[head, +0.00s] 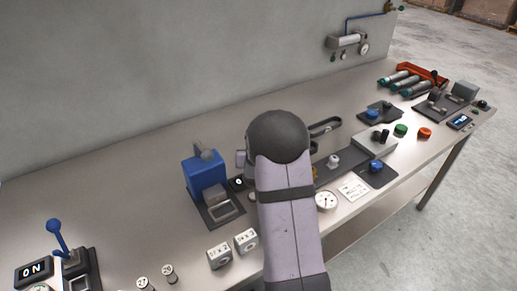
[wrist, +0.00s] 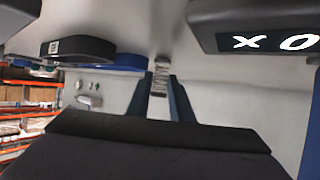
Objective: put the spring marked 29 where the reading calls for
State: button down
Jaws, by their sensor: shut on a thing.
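My gripper (wrist: 163,98) shows in the wrist view, its two blue-grey fingers shut on a small metal coil spring (wrist: 160,78). The spring stands out between the fingertips; I cannot read a mark on it. In the head view my own arm hides the gripper and the spring. A dark display (head: 35,271) with white characters like "ON" stands at the left of the bench. In the wrist view a dark panel (wrist: 275,42) shows large white characters like "X O". Two small capped pieces, one marked 27 (head: 143,284) and another (head: 168,273), stand at the front left.
A blue press-like device (head: 205,175) stands left of my arm, with two marked white blocks (head: 232,247) in front. A blue-handled lever (head: 57,238) rises at the left. A dial (head: 326,201), a white card (head: 353,187) and several knobs crowd the right. Bare bench (head: 120,205) shows left of the press.

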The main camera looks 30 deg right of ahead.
jog(key=shift+f, duration=0.1)
jog(key=shift+f, duration=0.15)
jog(key=c, duration=1.8)
grip_release()
jog(key=shift+c, duration=0.2)
jog(key=shift+r, duration=0.2)
jog(key=shift+r, duration=0.15)
jog(key=b+v, duration=0.1)
jog(key=v, duration=1.1)
jog(key=o, duration=0.4)
